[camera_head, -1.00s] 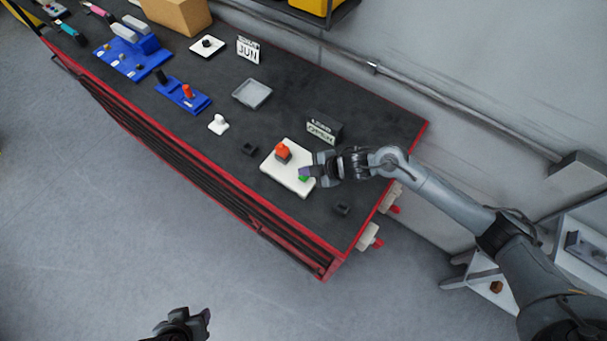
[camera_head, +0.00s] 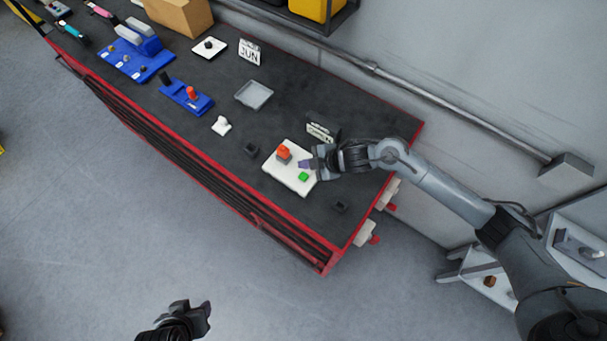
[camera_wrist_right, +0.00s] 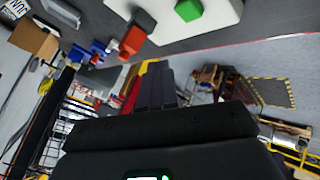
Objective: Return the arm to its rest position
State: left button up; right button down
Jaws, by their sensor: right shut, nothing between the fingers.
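My right arm reaches in from the right in the head view. Its gripper (camera_head: 308,164) is shut and empty, over the right edge of a white plate (camera_head: 280,178) with a red-orange valve or button (camera_head: 283,153) and a green button (camera_head: 304,177). The green button shows clear of the fingers. In the right wrist view the shut fingers (camera_wrist_right: 155,85) point away, and the red-orange part (camera_wrist_right: 133,40) and green button (camera_wrist_right: 188,10) appear near the top. My left gripper (camera_head: 205,312) is at the bottom of the head view, away from the bench; its jaw state is unclear.
A dark bench top (camera_head: 310,95) with red edges holds a small sign (camera_head: 320,128) just behind the gripper, a grey tray (camera_head: 254,95), blue fixtures (camera_head: 187,97) and a cardboard box (camera_head: 180,14). A wall pipe (camera_head: 450,105) runs behind. The floor at front left is clear.

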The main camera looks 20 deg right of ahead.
jog(key=shift+s+f, duration=0.1)
dwell(0.3)
jog(key=shift+g, duration=0.5)
jog(key=s+f, duration=0.1)
jog(key=s+a+f, duration=0.1)
jog(key=s+f, duration=0.2)
jog(key=shift+s+a+f, duration=0.2)
jog(key=shift+s+a, duration=0.1)
jog(key=shift+m+g+y, duration=0.4)
jog(key=s+a, duration=0.1)
jog(key=s+f, duration=0.1)
jog(key=s+a+f+p, duration=0.1)
jog(key=s, duration=0.1)
jog(key=shift+a, duration=0.3)
jog(key=s+a+r+m+t+y+p, duration=0.15)
jog(key=s+a+m, duration=0.25)
jog(key=s+a, duration=0.45)
jog(key=s+d+r+m+g+h, duration=0.1)
jog(key=s+d+r+m+h, duration=0.3)
jog(key=d, duration=0.5)
jog(key=s+d+r+m+g+h, duration=0.1)
jog(key=s+d+r+m+h, duration=0.3)
jog(key=s+d+r+m, duration=0.2)
jog(key=d+r+m, duration=0.1)
jog(key=d, duration=0.1)
jog(key=shift+d+g+p, duration=0.35)
jog(key=shift+p, duration=0.05)
